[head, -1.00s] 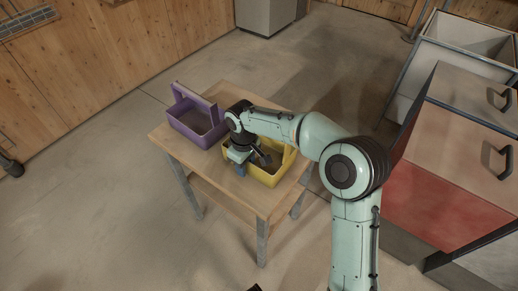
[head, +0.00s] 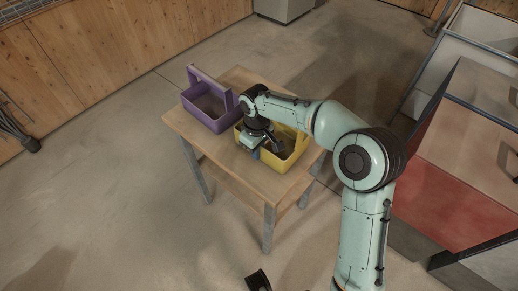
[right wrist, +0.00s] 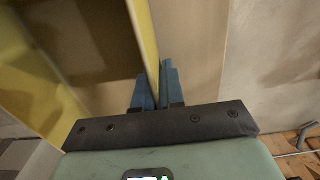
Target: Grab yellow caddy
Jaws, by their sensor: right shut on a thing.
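The yellow caddy (head: 282,166) stands on the small wooden table, in the right part of its top, in the head view. My right gripper (head: 256,152) reaches down at its near left side and hides part of it. In the right wrist view, the blue fingertips (right wrist: 157,88) are shut on the thin yellow wall (right wrist: 148,38) of the caddy, one on each side. The caddy looks upright and on the table top. My left gripper does not show.
A purple caddy (head: 206,106) stands close beside the yellow one, to the left on the same table (head: 189,129). A red-fronted cabinet (head: 455,185) is at the right. The floor left of the table is clear. A dark piece at the bottom edge is unclear.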

